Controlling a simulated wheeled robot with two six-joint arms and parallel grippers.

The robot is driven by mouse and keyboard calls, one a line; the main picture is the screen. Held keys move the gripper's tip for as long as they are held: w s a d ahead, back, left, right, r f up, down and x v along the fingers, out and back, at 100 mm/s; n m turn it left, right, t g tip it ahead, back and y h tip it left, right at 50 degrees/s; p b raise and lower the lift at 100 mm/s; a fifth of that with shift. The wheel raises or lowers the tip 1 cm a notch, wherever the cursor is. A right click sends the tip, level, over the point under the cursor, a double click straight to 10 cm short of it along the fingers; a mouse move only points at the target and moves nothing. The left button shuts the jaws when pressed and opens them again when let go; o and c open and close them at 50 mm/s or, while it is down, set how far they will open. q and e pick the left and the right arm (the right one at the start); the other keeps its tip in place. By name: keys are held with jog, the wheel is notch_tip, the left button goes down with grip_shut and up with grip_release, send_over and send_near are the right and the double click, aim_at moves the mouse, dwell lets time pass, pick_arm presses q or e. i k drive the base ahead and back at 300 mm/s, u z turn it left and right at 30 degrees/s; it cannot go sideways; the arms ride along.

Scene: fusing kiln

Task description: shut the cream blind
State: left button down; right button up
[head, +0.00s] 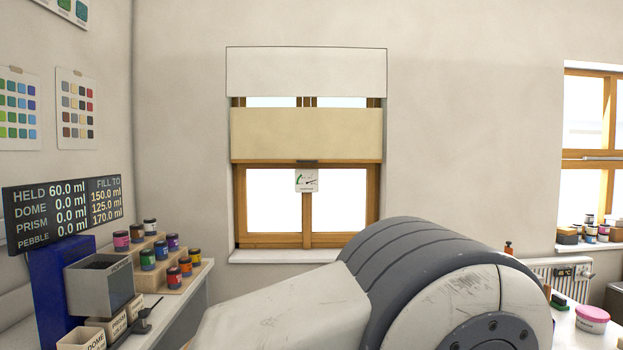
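The cream blind (306,133) hangs across the upper middle of the wooden window (307,240) on the back wall. Its lower edge sits around mid-window, with a small dark piece (307,162) at its centre. A strip of bright glass shows between the blind and the white panel (306,72) above it. The lower panes are uncovered. A small white card with green and dark marks (306,181) shows just below the blind's edge. Neither of my grippers is in view; a large grey and white arm part of mine fills the lower middle and hides what lies behind it.
On the left, a counter carries paint jars (148,259), a grey open box (100,283) and a display (62,210). A second window (585,153) and a radiator (557,272) are on the right. A pink tub (592,319) stands on a white surface at lower right.

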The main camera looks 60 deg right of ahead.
aim_at(260, 134)
jog(key=z, duration=1.7)
jog(key=i, duration=3.65)
jog(key=z, duration=0.2)
